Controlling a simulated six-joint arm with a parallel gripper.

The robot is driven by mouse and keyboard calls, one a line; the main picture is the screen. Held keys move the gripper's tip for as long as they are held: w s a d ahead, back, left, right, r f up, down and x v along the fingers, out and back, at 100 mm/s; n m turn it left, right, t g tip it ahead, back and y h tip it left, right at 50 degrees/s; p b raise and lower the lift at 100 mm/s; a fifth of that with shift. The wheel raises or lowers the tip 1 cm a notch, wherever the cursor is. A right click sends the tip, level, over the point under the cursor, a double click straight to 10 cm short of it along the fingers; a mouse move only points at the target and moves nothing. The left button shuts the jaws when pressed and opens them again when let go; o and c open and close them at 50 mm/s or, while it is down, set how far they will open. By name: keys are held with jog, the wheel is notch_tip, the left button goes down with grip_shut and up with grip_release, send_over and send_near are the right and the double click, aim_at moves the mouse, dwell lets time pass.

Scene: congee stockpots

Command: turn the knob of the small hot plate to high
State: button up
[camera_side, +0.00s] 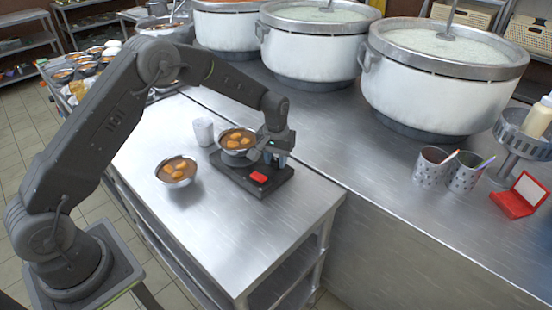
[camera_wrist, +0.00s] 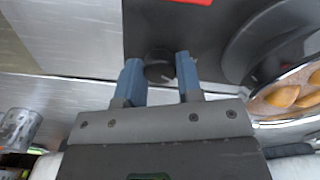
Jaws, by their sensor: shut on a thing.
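The small hot plate (camera_side: 276,188) is a flat black unit on the steel table. A metal bowl (camera_side: 237,143) with orange pieces in brown liquid sits on its burner end; the bowl also shows at the right of the wrist view (camera_wrist: 290,97). The knob (camera_wrist: 159,66) is a dark round piece on the hot plate, between the blue fingers of my gripper (camera_wrist: 160,72). My gripper is shut on the knob from above. The knob's pointer setting cannot be read. In the side view my gripper (camera_side: 275,160) hides the knob.
A second bowl (camera_side: 176,171) and a white cup (camera_side: 203,132) stand to the left. Large white stockpots (camera_side: 425,95) line the back. The table's front is clear.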

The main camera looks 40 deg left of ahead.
aim_at(276, 161)
jog(key=n, duration=0.4)
jog(key=shift+n, duration=0.3)
dwell(0.4)
jog(key=o, duration=0.9)
notch_tip(276, 161, up, 14)
jog(key=shift+f, duration=0.1)
